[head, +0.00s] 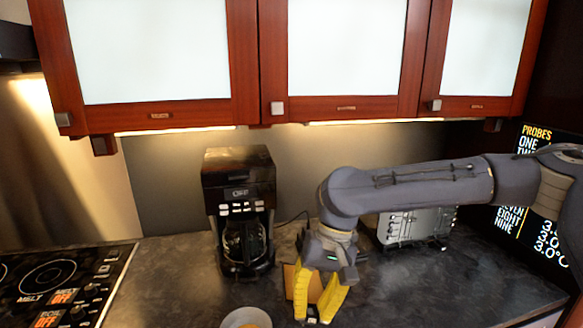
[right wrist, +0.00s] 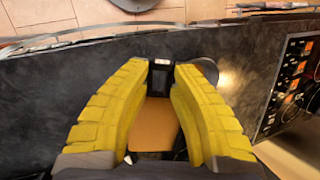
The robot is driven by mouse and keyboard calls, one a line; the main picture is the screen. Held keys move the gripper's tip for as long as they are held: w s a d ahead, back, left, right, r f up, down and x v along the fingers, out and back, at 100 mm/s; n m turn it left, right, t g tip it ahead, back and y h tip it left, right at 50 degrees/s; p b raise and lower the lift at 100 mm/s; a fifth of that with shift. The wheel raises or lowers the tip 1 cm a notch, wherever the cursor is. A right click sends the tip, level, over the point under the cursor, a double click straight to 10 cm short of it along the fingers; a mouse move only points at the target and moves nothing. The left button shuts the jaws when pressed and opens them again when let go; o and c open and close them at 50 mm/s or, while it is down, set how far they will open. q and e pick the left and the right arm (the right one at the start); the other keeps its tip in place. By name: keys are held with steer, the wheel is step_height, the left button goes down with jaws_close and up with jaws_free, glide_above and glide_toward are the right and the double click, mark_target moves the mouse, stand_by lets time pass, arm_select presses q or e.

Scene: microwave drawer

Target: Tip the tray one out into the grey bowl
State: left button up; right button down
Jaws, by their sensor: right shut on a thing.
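My right gripper (head: 322,308), with yellow fingers, points down over the counter. In the right wrist view its fingertips (right wrist: 160,66) close on a small dark piece with a light label (right wrist: 161,76). A flat orange-tan panel (head: 290,281) stands behind the fingers and shows between them in the right wrist view (right wrist: 155,122). I cannot tell whether this panel and the dark piece are parts of tray one. The grey bowl (head: 232,319) is cut off by the bottom edge of the head view, left of the gripper, with something tan inside. My left gripper is out of view.
A black coffee maker (head: 239,210) stands behind the bowl. A silver toaster (head: 415,228) is partly behind my right arm. A cooktop (head: 65,280) is at the left. A dark display (head: 540,220) stands at the right. The counter (head: 175,275) between cooktop and coffee maker is clear.

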steer(key=s+a+f+m+t, duration=0.1)
steer(key=s+a+m, duration=0.1)
steer(key=a, duration=0.9)
steer(key=s+a+f+m+t+h, duration=0.1)
steer(key=s+a, duration=0.3)
steer(key=a, duration=0.8)
steer(key=s+a+f+m, duration=0.2)
steer(key=s+a+m, duration=0.2)
steer(key=a, duration=0.7)
steer(key=shift+a+f+t, duration=0.35)
steer(key=shift+f+t, duration=0.05)
step_height(320, 180, down, 3)
steer(key=shift+s, duration=0.1)
